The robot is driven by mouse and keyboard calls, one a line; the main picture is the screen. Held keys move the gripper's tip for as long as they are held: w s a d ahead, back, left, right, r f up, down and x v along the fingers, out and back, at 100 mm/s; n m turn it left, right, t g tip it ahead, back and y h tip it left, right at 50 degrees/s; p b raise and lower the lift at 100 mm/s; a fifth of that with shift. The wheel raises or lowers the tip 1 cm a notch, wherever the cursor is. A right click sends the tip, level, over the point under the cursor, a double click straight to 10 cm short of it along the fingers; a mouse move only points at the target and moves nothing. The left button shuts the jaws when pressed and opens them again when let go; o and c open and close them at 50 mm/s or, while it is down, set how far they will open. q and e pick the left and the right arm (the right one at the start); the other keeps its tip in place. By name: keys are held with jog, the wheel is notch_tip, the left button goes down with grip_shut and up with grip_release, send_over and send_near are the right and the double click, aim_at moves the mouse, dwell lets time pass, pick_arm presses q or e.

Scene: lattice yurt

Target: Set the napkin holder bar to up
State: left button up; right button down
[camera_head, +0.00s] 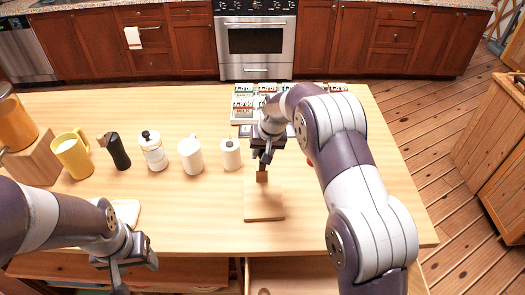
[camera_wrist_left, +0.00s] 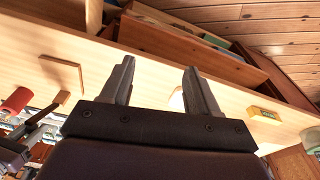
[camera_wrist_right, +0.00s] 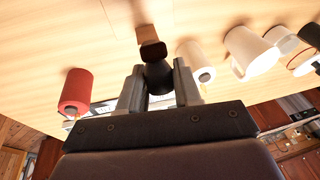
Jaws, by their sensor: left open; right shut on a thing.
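The napkin holder (camera_head: 264,207) shows in the head view as a flat, light wooden piece at the table's front middle. A darker brown wooden part, which I take to be its bar (camera_head: 262,176), stands at its far edge just below my right gripper (camera_head: 264,157). In the right wrist view this brown part (camera_wrist_right: 151,47) adjoins a dark rounded piece (camera_wrist_right: 158,78) between the fingers, and the right gripper is shut on it. The fingers hide part of the grip. My left gripper (camera_head: 122,274) is open and empty near the table's front left edge.
A yellow mug (camera_head: 72,155), black grinder (camera_head: 116,151), white pot (camera_head: 152,151), white mug (camera_head: 190,155) and white cylinder (camera_head: 230,154) stand left of the right gripper. Labelled boxes (camera_head: 242,104) are behind. A red cylinder (camera_wrist_right: 75,92) is nearby. The table's right side is clear.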

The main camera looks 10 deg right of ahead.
pick_arm(q)
jog(key=shift+s+r, duration=0.1)
jog(key=shift+s, duration=0.15)
jog(key=shift+w, duration=0.15)
